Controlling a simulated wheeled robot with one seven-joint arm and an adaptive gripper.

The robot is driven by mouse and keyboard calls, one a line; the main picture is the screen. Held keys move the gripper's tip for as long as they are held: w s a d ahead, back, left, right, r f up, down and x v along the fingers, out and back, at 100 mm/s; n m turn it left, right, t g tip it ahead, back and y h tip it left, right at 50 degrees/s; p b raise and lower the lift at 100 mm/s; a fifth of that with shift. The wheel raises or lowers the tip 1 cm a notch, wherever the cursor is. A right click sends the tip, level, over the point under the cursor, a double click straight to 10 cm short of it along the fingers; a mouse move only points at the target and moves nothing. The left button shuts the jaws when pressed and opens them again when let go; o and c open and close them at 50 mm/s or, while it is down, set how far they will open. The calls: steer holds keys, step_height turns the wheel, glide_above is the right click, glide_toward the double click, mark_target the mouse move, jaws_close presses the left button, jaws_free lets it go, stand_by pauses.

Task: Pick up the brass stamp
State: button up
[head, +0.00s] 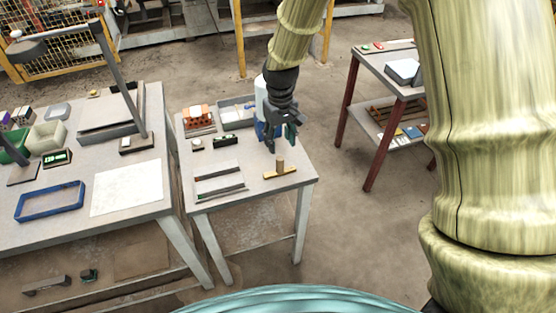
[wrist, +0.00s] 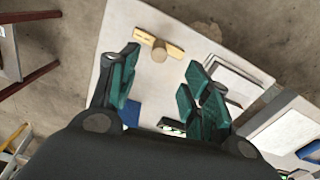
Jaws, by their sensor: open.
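The brass stamp (head: 280,173) looks like a yellow brass bar with a tan upright cylinder at its middle. It lies near the front right edge of the small grey table in the head view. In the wrist view the stamp (wrist: 159,47) shows beyond the fingertips, its cylinder about midway between them. My gripper (head: 281,140) is above the table and a little behind the stamp, apart from it. The green-padded fingers (wrist: 160,82) are spread in the wrist view with nothing between them.
The small table (head: 262,195) also holds an orange hollow brick (head: 198,117), a grey bin (head: 236,110), a black-topped block (head: 225,140) and a slotted tray (head: 219,180). A larger workbench (head: 110,222) stands left, and a red-legged table (head: 375,68) right, across open floor.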

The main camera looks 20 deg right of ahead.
steer(key=shift+w+r, duration=0.25)
steer(key=shift+r, duration=0.15)
steer(key=p, duration=0.1)
glide_above(280, 158)
steer(key=f, duration=0.4)
steer(key=shift+w+a+f, duration=0.1)
steer(key=shift+w+f, duration=0.05)
steer(key=shift+w, duration=0.15)
steer(key=shift+s+f+p, duration=0.2)
steer(key=shift+f+p, duration=0.35)
steer(key=shift+f, duration=0.45)
steer(key=shift+s+f+p, duration=0.1)
steer(key=shift+f+p, duration=0.7)
steer(key=shift+f, duration=1.35)
jaws_close()
